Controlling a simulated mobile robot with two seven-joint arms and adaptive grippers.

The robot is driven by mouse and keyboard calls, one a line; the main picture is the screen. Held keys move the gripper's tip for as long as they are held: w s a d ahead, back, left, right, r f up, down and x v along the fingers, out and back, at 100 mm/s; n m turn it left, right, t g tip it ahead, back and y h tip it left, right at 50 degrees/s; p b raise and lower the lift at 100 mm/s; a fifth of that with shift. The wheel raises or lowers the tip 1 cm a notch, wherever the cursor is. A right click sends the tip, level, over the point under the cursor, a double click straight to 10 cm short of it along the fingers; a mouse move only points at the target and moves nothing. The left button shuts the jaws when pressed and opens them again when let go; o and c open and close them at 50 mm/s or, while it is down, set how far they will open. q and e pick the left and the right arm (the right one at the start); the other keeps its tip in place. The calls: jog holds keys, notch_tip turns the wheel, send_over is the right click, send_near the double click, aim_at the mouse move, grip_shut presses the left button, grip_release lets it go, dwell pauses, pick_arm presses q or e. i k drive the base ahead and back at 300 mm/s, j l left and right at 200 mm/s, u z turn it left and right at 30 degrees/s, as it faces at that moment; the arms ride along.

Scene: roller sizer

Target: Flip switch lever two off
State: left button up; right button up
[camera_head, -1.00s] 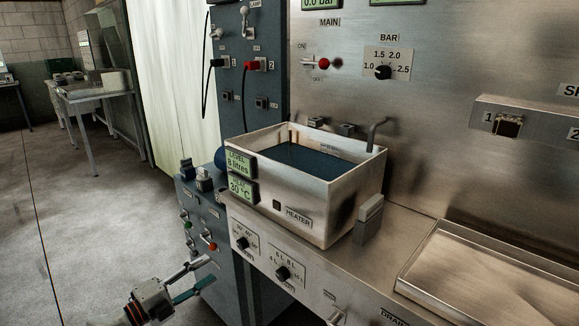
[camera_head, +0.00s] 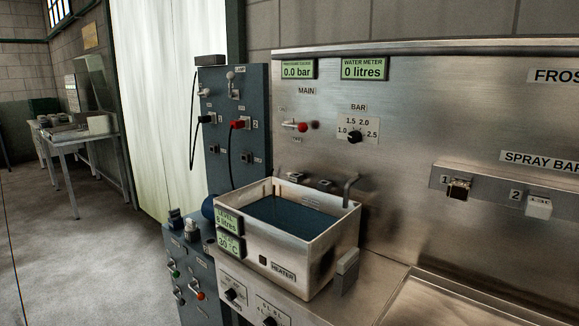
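Two metal toggle levers sit side by side on the upper blue-grey panel (camera_head: 257,110). The right toggle lever (camera_head: 233,84) points up, below a lamp label. The left toggle lever (camera_head: 205,92) is partly against the panel edge. Below them are a black plug (camera_head: 206,119) and a red plug (camera_head: 238,124), the latter beside a "2". More small levers (camera_head: 193,285) stand on the lower blue-grey box (camera_head: 190,258) by green and red buttons. I cannot read which lever is number two. Neither of my grippers is in view.
An open metal heater tank (camera_head: 300,270) with dark liquid stands in front of the panels. A steel panel (camera_head: 400,140) carries a red-tipped main switch (camera_head: 301,127) and a bar dial (camera_head: 354,137). A tray (camera_head: 470,300) lies at lower right. Floor at left is clear.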

aim_at(230, 75)
jog(key=i+j+z, duration=0.35)
jog(key=j, duration=0.45)
jog(key=j+z, duration=0.4)
jog(key=j, duration=0.35)
jog(key=j+z, duration=0.35)
jog(key=j, duration=0.5)
